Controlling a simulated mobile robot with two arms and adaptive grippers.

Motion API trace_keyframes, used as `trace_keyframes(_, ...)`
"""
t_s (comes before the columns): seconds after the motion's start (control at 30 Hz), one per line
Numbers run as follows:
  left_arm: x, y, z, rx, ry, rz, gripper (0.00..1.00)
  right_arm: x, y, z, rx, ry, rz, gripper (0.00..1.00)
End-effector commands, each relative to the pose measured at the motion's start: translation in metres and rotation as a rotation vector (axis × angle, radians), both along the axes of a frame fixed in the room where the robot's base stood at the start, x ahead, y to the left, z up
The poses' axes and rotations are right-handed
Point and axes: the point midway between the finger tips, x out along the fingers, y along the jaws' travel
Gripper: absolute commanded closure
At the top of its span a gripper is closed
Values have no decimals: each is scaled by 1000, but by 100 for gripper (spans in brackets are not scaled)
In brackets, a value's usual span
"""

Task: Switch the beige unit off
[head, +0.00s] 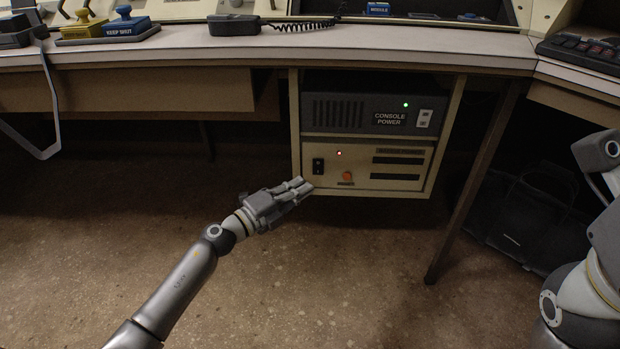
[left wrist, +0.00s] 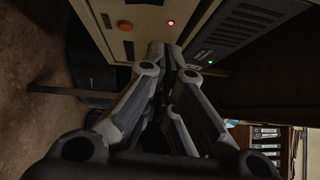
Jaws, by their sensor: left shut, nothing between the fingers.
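The beige unit (head: 400,163) sits under the desk in the head view, below a dark unit labelled CONSOLE POWER. It has a black rocker switch (head: 318,166), a lit red lamp (head: 339,153) and an orange button (head: 347,176). My left gripper (head: 303,187) is shut and empty, just in front of and below the switch in the picture; I cannot tell if it touches the panel.
The dark CONSOLE POWER unit (head: 352,113) has a lit green lamp and a white switch (head: 424,118). The desk edge (head: 230,50) overhangs both units. A dark bag (head: 530,218) lies on the floor to the right. The floor before the units is clear.

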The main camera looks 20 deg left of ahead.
Motion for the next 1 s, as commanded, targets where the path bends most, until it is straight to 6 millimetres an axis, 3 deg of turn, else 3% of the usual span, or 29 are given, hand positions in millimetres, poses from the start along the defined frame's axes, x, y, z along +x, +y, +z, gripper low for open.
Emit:
trace_keyframes(0.1,-17,10,3,0,4,2,100,6,0,0,2,26,1,60)
trace_keyframes(0.33,-37,21,4,0,2,1,100,12,-1,-4,4,51,3,60)
trace_keyframes(1.0,-42,21,6,-6,-1,-4,100,13,-2,-5,6,56,4,60)
